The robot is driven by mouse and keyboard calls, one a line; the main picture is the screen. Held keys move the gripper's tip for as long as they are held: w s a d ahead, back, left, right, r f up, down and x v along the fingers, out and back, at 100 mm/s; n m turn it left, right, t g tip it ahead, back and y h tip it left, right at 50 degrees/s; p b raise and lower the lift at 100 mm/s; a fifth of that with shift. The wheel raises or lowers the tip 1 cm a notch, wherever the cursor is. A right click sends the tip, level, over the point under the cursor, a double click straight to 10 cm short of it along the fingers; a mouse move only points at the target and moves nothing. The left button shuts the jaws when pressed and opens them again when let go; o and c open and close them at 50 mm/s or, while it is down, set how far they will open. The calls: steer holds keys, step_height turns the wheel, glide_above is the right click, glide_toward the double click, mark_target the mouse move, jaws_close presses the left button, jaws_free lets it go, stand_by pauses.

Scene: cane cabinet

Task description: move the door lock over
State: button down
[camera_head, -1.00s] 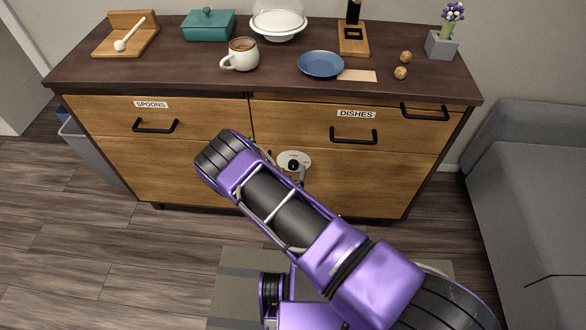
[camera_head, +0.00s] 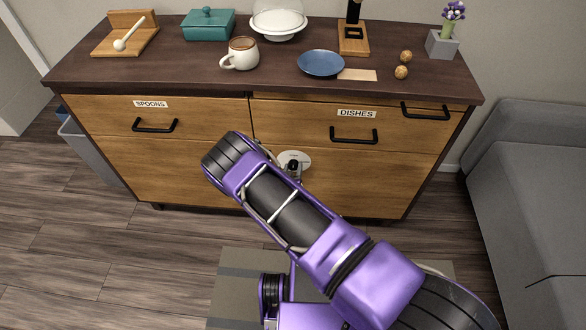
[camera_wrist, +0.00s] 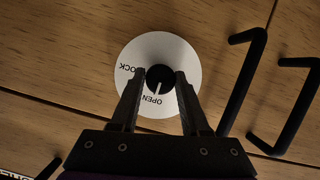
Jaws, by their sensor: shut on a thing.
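The door lock is a round white disc (camera_wrist: 143,52) with a black knob (camera_wrist: 160,70) at its centre, fixed to the wooden cabinet front. The disc carries the words LOCK at its left and OPEN at its bottom in the wrist view. A pale pointer line on the knob points down, at the word OPEN. My gripper (camera_wrist: 160,76) is shut on the knob, one finger on each side. In the head view the disc (camera_head: 302,156) shows beyond my purple arm, and the arm hides much of the gripper.
Black bar handles (camera_wrist: 243,82) stick out near the lock. The DISHES drawer (camera_head: 310,124) is above it, the SPOONS drawer (camera_head: 195,121) up and left. A mug (camera_head: 242,54) and a blue plate (camera_head: 321,63) stand on the cabinet top. A grey sofa (camera_head: 530,190) is at the right.

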stand_by(0.3)
steer(key=m+y, duration=0.2)
steer(key=shift+d+m, duration=0.2)
steer(key=shift+m, duration=0.2)
steer(key=m+y, duration=0.2)
steer(key=m, duration=0.1)
steer(key=shift+d+t, duration=0.1)
steer(key=shift+t, duration=0.2)
steer(key=m+t+y, duration=0.1)
steer(key=m+y, duration=0.1)
steer(key=m, duration=0.2)
steer(key=shift+f, duration=0.2)
steer(key=shift+m+t+y, duration=0.6)
steer(key=shift+m, duration=1.1)
steer(key=shift+c, duration=1.9)
jaws_free()
